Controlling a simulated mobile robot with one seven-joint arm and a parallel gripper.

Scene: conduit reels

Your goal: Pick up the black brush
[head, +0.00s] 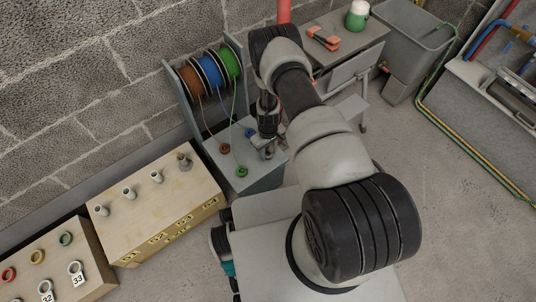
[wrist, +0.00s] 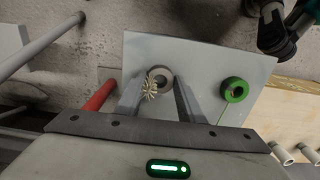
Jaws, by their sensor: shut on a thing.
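My gripper (wrist: 158,92) points down over the grey shelf top. It also shows in the head view (head: 267,153), low over the same shelf. It is shut on what appears to be the brush (wrist: 149,90). A pale, bristly tuft shows between the fingers, nearer the left one. I cannot make out a black handle. A grey ring (wrist: 160,76) shows just beyond the tuft between the fingertips. In the head view my arm and gripper hide the brush.
The grey shelf (wrist: 205,60) carries a green ring (wrist: 234,90) to the right. A reel rack (head: 171,82) with brown, blue and green reels stands behind. A red pole (wrist: 101,93) is close left of my gripper. A wooden box (head: 140,228) with pegs stands left.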

